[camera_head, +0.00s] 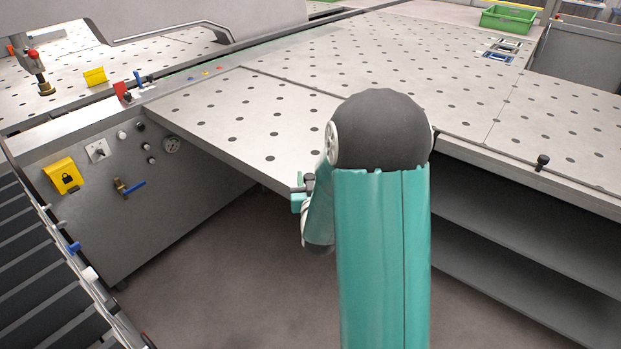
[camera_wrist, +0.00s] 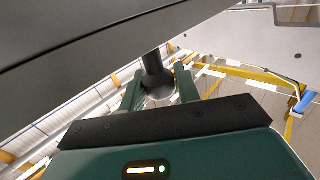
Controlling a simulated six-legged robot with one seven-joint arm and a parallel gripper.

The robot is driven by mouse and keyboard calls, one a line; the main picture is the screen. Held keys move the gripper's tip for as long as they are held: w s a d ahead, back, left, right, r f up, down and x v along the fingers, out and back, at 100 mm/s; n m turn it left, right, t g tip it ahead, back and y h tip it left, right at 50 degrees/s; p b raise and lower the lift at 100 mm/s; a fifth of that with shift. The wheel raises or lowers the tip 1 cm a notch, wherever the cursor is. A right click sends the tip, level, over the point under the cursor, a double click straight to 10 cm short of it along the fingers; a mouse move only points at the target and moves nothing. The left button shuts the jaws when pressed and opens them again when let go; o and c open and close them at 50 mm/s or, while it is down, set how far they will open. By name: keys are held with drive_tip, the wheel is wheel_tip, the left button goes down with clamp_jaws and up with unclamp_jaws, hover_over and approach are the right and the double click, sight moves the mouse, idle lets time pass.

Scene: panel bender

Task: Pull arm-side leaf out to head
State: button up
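The arm-side leaf (camera_head: 232,115) is a pale steel panel with rows of dark holes, in the middle of the head view. Its front edge runs down to my gripper (camera_head: 302,193), which is partly hidden behind my arm. In the wrist view, a dark round knob (camera_wrist: 154,68) hangs beneath a dark edge (camera_wrist: 90,40). My gripper (camera_wrist: 158,90) has its two green fingers on either side of this knob. The fingers look apart, with a gap showing at the right finger, so no firm grip is visible.
A second leaf (camera_head: 560,125) at the right carries a small black knob (camera_head: 542,162), with grey shelves (camera_head: 520,240) below it. A machine side panel (camera_head: 130,205) with a yellow lock plate (camera_head: 63,176) stands at left. Bare floor (camera_head: 230,270) lies between. A green crate (camera_head: 507,19) sits far back.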

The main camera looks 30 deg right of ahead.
drive_tip(key=o, duration=0.3)
drive_tip(key=shift+w+a, duration=0.1)
drive_tip(key=shift+d, duration=0.2)
